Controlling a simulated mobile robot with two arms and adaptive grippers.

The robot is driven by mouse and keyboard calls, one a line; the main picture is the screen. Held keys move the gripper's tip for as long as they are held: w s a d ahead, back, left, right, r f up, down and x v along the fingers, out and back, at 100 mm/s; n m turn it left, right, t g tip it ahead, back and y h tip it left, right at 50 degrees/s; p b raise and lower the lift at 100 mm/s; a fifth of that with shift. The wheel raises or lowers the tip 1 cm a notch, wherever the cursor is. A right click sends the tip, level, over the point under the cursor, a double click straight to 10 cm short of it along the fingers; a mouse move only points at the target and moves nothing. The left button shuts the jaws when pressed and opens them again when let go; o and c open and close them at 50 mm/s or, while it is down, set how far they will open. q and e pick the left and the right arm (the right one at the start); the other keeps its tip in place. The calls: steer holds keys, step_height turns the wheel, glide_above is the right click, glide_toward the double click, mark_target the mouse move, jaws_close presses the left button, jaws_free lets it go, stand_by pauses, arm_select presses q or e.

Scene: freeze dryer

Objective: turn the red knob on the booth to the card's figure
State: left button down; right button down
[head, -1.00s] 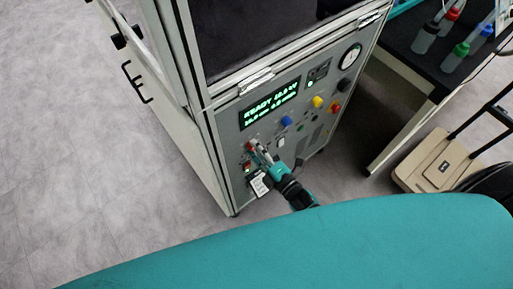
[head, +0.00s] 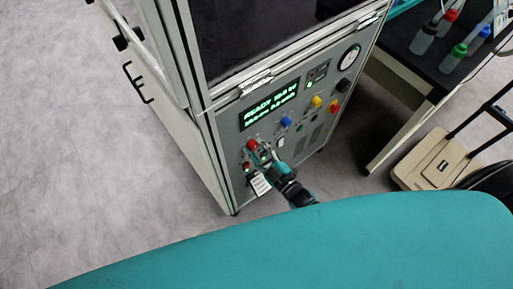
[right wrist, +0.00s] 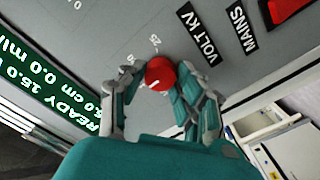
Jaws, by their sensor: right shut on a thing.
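The red knob (head: 252,145) is on the left of the booth's front panel (head: 240,130), below the green display (head: 268,104). In the right wrist view the knob (right wrist: 160,70) is round with a short white mark, and printed scale figures, one reading 25, stand around it. My right gripper (head: 260,151) is shut on the knob, with a finger on either side (right wrist: 157,82). The display in the right wrist view (right wrist: 50,85) reads READY 15.0. The white card (head: 260,184) hangs below the gripper; its writing is too small to read. My left gripper is out of view.
Blue (head: 286,122), yellow (head: 316,102) and orange-red (head: 334,105) controls sit right of the knob, with a round gauge (head: 349,58) above. A dark bench (head: 400,65) with bottles and a beige cart (head: 437,160) stand at right. The floor at left is clear.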

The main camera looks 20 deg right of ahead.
steer(key=m, duration=0.6)
steer(key=shift+f, duration=0.1)
steer(key=m, duration=0.5)
steer(key=shift+f+m, duration=0.1)
steer(key=shift+m, duration=0.3)
steer(key=m+b, duration=0.1)
steer(key=m, duration=0.5)
steer(key=shift+b, duration=0.4)
steer(key=m+b, duration=0.2)
steer(key=m, duration=0.4)
steer(key=c, duration=0.9)
jaws_free()
steer(key=shift+c, duration=0.2)
steer(key=v, duration=1.2)
